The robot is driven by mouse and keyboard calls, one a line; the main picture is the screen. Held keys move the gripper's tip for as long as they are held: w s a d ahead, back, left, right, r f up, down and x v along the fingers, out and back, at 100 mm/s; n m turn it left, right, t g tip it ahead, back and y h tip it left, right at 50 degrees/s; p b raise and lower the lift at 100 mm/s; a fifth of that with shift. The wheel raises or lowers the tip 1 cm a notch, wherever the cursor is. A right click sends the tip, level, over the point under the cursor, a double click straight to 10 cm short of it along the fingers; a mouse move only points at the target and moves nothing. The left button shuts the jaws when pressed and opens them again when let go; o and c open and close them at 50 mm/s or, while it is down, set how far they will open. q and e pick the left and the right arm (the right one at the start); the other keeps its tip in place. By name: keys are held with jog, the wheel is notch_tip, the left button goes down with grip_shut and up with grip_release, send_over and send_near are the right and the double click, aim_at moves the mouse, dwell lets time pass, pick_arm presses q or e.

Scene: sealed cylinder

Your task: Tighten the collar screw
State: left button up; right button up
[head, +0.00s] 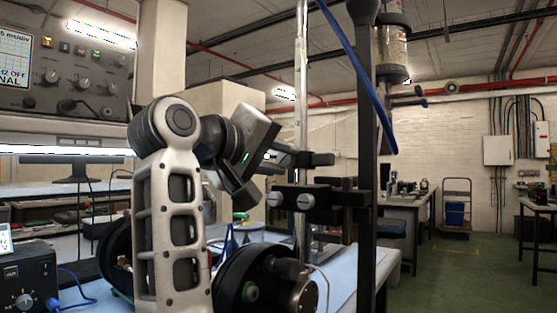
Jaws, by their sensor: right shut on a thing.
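My right gripper (262,172) is in the middle of the head view, tilted, with a green light on its dark body. It is shut on a small pale screw-like part, probably the collar screw, at the left end of a dark upper clamp (318,159). The fingertips partly hide this part, so its exact seating cannot be told. A sealed cylinder (393,48) stands high on the right, beside the black post (367,130). My left gripper is not seen.
A shiny vertical rod (301,100) stands behind the clamps. A blue hose (358,72) hangs beside the post. A control unit (68,62) fills the upper left, and a small dark box (28,278) sits lower left. Open green floor (455,275) lies at right.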

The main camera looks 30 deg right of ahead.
jog(key=m, duration=0.5)
jog(key=shift+a+f+y, duration=0.1)
jog(key=shift+a+y, duration=0.05)
jog(key=shift+y, duration=0.15)
dwell(0.4)
jog(key=o, duration=1)
jog(key=shift+a, duration=0.15)
jog(key=shift+m, duration=0.3)
